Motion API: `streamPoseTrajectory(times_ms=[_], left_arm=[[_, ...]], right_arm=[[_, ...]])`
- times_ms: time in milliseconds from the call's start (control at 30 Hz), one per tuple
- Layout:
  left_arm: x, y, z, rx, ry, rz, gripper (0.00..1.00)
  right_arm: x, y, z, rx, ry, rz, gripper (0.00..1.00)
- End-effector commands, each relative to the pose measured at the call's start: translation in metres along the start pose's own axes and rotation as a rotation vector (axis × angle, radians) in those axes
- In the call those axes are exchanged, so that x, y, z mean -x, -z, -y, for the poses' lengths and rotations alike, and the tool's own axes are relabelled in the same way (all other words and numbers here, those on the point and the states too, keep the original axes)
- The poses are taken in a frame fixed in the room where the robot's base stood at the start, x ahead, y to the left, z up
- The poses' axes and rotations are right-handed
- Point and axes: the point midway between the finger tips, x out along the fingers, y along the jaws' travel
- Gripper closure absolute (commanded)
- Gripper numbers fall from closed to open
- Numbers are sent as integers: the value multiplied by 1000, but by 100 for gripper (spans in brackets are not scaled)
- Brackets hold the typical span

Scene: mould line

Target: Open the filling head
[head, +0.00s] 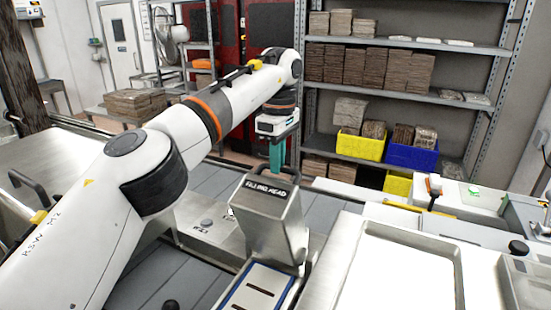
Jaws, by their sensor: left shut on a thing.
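The filling head (268,225) is a metal block with a black label plate on its top, in the middle of the head view. It stands on a metal base plate at the end of a blue-edged slotted strip (258,288). My left gripper (277,167) points down at the far upper edge of the filling head. Its teal fingers are together and shut, and their tips meet the head's back edge. The exact grip point is hidden behind the head's top. My right gripper is not in view.
A pale, metal-rimmed tray (405,275) lies right of the filling head. A shelf rack behind holds brown stacks, a yellow bin (360,147) and a blue bin (411,155). A metal cover with a black handle (30,186) is at the left. Grey slats run beneath my left arm.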

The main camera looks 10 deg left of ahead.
Motion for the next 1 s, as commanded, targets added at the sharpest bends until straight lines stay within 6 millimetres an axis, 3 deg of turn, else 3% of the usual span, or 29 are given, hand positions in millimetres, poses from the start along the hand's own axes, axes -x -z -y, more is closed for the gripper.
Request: streamPoseTrajectory(times_ms=[33,367,400,533,1000], left_arm=[[-11,3,0,-4,-18,-3,100],[-11,3,0,-4,-18,-4,100],[-11,3,0,-4,-18,-4,86],[-10,2,0,-4,-17,-4,66],[-6,0,0,-1,-8,-4,66]], right_arm=[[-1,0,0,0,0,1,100],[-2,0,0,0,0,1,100],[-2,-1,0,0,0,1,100],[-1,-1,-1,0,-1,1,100],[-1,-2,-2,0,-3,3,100]])
